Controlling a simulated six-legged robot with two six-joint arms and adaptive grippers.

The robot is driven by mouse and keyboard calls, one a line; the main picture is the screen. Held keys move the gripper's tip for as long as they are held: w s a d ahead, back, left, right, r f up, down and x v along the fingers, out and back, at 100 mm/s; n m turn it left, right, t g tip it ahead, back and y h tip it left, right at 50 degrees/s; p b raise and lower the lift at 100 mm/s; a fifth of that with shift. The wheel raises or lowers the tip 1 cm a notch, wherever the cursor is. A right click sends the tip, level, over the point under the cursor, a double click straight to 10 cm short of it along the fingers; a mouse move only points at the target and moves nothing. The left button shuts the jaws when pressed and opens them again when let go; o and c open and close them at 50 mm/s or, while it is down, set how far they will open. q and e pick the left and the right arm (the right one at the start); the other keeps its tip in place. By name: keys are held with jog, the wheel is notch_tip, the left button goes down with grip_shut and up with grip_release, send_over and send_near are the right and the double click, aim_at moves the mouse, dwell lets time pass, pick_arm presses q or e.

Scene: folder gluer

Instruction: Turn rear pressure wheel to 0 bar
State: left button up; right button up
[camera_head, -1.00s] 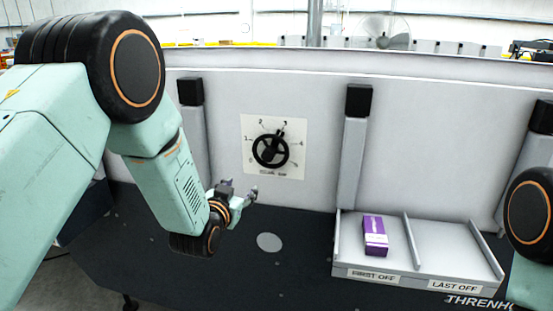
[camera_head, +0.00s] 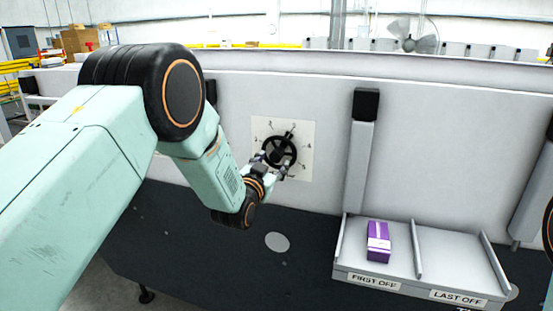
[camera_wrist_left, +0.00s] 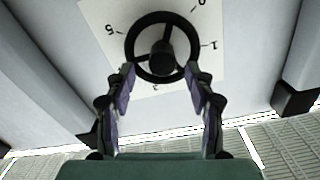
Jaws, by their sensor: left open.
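The black pressure wheel (camera_head: 281,150) is mounted on a white dial plate (camera_head: 309,133) on the pale machine wall. It has a round rim, spokes and a central hub. Its pointer in the head view leans up and right, near the 3. My left gripper (camera_head: 271,165) is at the wheel's lower left, with its fingers open. In the left wrist view the wheel (camera_wrist_left: 162,58) lies ahead, between and just beyond the open fingertips (camera_wrist_left: 160,74). The fingertips overlap the wheel's near edge there; I cannot tell whether they touch it. My right gripper is out of view.
A grey tray (camera_head: 415,253) labelled FIRST OFF and LAST OFF projects at lower right, with a purple box (camera_head: 378,241) in its left bay. A grey upright with a black cap (camera_head: 366,104) stands right of the dial.

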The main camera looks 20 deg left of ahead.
pick_arm(q)
jog(key=shift+w+d, duration=0.2)
jog(key=shift+w, duration=0.35)
jog(key=shift+w+a+r, duration=0.1)
jog(key=shift+w, duration=0.2)
jog(key=shift+w+a, duration=0.45)
jog(key=shift+a, duration=0.15)
jog(key=shift+d, duration=0.6)
jog(key=shift+c, duration=0.8)
jog(key=shift+a, duration=0.45)
jog(key=c, duration=0.5)
jog(key=shift+d, duration=0.35)
jog(key=c, duration=0.4)
jog(key=shift+a, duration=0.2)
grip_shut()
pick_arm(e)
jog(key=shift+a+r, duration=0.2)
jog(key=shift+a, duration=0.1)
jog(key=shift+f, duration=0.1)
